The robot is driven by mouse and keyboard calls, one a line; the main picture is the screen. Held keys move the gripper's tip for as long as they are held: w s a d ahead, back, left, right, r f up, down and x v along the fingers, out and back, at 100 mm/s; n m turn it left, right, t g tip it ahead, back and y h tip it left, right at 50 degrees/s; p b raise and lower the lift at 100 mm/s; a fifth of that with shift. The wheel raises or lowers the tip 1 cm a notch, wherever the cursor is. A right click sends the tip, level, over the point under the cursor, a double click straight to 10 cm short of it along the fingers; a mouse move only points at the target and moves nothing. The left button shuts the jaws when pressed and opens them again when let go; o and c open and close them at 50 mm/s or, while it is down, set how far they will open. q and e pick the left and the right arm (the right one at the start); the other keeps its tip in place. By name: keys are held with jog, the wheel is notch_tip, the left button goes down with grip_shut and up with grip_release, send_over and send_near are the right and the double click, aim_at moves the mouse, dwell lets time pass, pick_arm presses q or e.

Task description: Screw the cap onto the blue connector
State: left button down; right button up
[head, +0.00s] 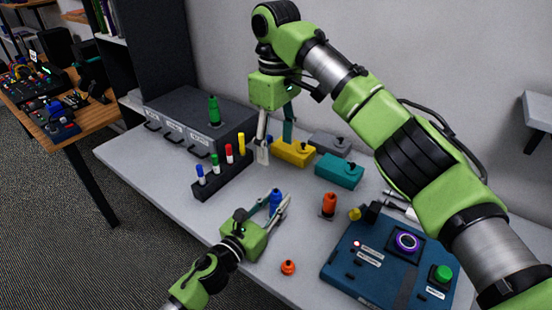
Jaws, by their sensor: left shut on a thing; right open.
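A blue connector (275,198) stands upright near the middle of the table in the head view. My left gripper (279,206) comes from the lower left and is shut on it, with a finger on each side. My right gripper (275,150) points down from above, open, its two fingers apart, behind and above the blue connector. I see nothing held between its fingers. I cannot make out a cap on the blue connector. A small orange cap-like piece (288,267) lies alone at the front of the table.
Yellow (293,153) and teal (339,171) boxes stand behind. An orange connector (329,203) stands right of the blue one. A marker rack (222,178) and dark drawer unit (190,122) are left. A blue control panel (378,270) fills the front right.

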dwell(0.3)
pick_arm(q)
jog(key=c, duration=1.7)
grip_release()
jog(key=v, duration=1.2)
